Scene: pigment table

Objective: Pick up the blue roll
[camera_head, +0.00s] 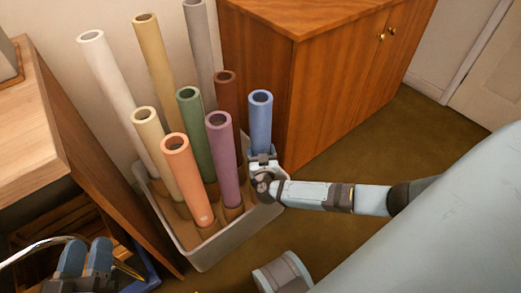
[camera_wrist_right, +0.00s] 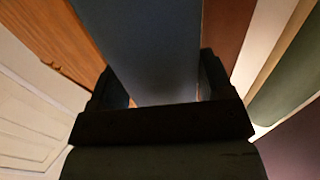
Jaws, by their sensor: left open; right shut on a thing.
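The blue roll (camera_head: 260,118) stands upright at the right corner of a grey bin (camera_head: 215,252) in the head view. My right gripper (camera_head: 262,162) is shut on the blue roll low down, near the bin's rim. In the right wrist view the blue roll (camera_wrist_right: 150,50) fills the space between the two dark fingers (camera_wrist_right: 165,95). The roll's lower end is hidden behind my gripper. My left gripper (camera_head: 85,258) is open and empty at the lower left of the head view, apart from the bin.
Several other rolls stand in the bin, including purple (camera_head: 222,155), brown (camera_head: 226,90), green (camera_head: 190,115) and orange (camera_head: 182,170) ones. A wooden cabinet (camera_head: 320,70) stands close behind the blue roll. A wooden table (camera_head: 40,120) is at the left. Floor is free at right.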

